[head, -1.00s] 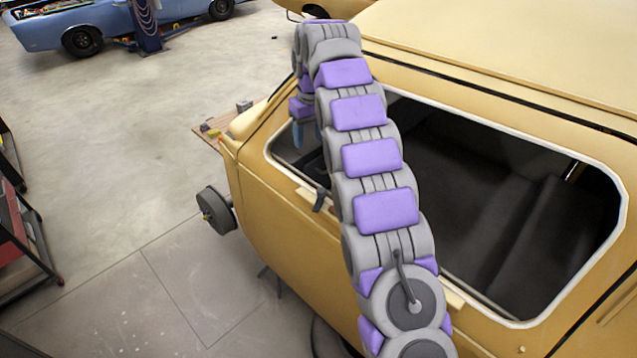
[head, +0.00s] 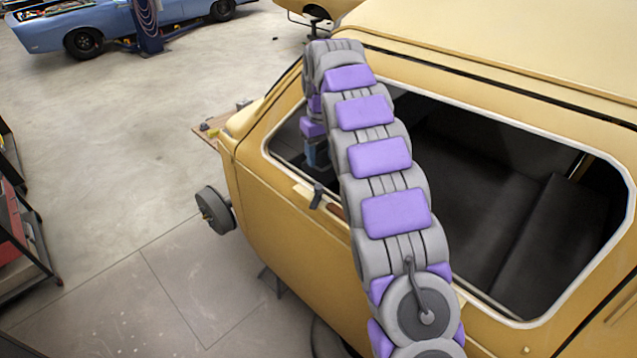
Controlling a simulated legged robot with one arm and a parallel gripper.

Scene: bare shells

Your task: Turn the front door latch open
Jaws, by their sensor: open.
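The yellow car body (head: 290,265) stands with its side toward me, and its side window opening has no glass. A small dark grey lever (head: 317,195) sticks up at the lower edge of the opening, toward the front; it looks like the front door latch, but I cannot be sure. My grey and purple arm arches over the car's side and bends down at its far end. My gripper (head: 317,158) hangs inside the window opening, above and behind the lever and apart from it in the picture. It is open, with blue-grey fingers partly hidden by my arm. I see nothing held.
Dark seats (head: 520,235) fill the cabin behind the opening. The light window frame (head: 500,312) and the yellow roof (head: 510,40) border my arm.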

